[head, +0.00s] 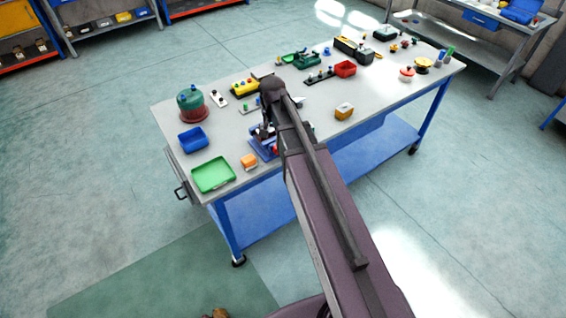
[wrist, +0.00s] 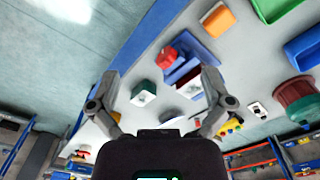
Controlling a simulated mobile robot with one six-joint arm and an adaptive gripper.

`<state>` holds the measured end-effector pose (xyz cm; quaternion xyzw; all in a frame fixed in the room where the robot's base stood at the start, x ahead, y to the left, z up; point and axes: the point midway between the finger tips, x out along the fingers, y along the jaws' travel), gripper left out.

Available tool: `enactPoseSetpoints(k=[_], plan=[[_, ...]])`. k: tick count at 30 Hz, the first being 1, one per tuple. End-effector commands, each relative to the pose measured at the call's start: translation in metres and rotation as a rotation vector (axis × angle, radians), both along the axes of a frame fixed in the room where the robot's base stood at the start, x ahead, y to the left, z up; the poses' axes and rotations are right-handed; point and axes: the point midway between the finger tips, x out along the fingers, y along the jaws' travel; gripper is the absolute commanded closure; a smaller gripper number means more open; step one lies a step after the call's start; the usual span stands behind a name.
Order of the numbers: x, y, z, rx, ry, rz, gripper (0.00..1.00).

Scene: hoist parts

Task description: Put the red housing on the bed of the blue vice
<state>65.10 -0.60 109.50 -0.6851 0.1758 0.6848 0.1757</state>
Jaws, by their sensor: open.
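The red housing (wrist: 167,58) shows in the wrist view at the upper-left end of the blue vice (wrist: 182,72). They look in contact, but I cannot tell whether the housing rests on the bed or beside it. In the head view, the blue vice (head: 262,150) is at the table's front edge, partly hidden by my arm, with a bit of red (head: 276,149) at its right. My gripper (wrist: 160,88) is open and empty, its fingers spread to either side of the vice area in the wrist view. A gap from finger to housing cannot be judged.
A green tray (head: 213,175), an orange block (head: 248,161) and a blue bin (head: 193,140) stand left of the vice. A red-and-green round part (head: 192,104) is behind them.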

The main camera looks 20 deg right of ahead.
Motion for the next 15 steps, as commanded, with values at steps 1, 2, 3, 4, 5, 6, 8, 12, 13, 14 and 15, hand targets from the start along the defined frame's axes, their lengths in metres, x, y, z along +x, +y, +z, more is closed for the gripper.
enactPoseSetpoints(k=[1, 2, 3, 4, 5, 6, 8, 12, 13, 14, 15], plan=[[-0.03, 0.001, 0.0, 0.0, 0.0, 0.075, 0.0], [-0.041, 0.002, -0.001, 0.0, 0.0, 0.123, 0.0], [-0.054, 0.002, -0.001, 0.0, 0.0, 0.182, 0.0], [-0.063, 0.003, -0.001, 0.0, 0.0, 0.224, 0.0], [-0.072, 0.003, -0.001, 0.0, 0.0, 0.264, 0.0], [-0.082, 0.003, -0.001, 0.0, 0.0, 0.314, 0.0], [-0.095, 0.004, -0.001, 0.0, 0.0, 0.377, 0.0], [-0.112, 0.005, -0.001, 0.0, 0.0, 0.472, 0.0], [-0.114, 0.005, -0.001, 0.0, 0.0, 0.484, 0.0], [-0.115, 0.005, -0.001, 0.0, 0.0, 0.492, 0.0], [-0.116, 0.005, -0.001, 0.0, 0.0, 0.499, 0.0]])
